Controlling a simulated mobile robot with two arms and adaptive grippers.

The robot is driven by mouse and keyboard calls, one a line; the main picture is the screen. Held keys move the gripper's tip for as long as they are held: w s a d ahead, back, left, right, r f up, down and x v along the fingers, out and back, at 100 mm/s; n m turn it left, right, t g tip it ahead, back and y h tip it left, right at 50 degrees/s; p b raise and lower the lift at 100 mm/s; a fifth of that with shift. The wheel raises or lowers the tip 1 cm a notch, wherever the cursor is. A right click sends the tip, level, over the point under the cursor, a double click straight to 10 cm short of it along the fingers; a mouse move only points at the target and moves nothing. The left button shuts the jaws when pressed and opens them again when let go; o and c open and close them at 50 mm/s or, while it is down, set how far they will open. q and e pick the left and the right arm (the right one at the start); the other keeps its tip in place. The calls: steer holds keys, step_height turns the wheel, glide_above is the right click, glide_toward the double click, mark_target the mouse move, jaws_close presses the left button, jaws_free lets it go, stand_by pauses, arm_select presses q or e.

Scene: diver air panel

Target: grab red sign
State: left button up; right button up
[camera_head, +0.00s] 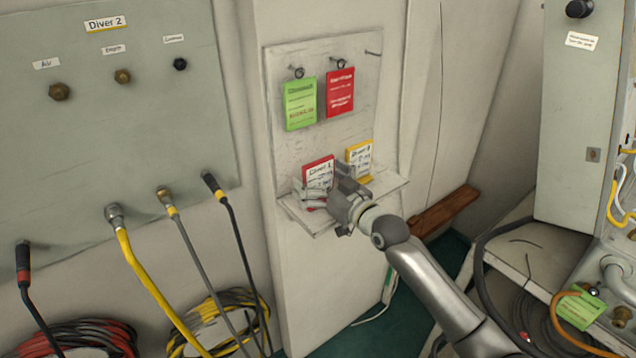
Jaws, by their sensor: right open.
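A red sign (340,92) with small print hangs from a hook on the upper right of the white board (285,157). A green sign (300,103) hangs from another hook just left of it. My right gripper (326,187) is open at the small shelf below, well under the hanging red sign and apart from it. Its fingers are in front of a red-edged card (319,172) on the shelf and hide its lower part. I cannot tell whether they touch it. A yellow-edged card (359,158) stands to the right. My left gripper is not in view.
The shelf (300,216) juts out from the board. A grey Diver 2 panel (130,130) with fittings is on the left, with hoses below it. A grey cabinet (580,120) and another green tag (580,307) are on the right.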

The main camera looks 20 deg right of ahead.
steer(key=shift+c, duration=0.6)
steer(key=c, duration=1)
steer(key=shift+r, duration=0.15)
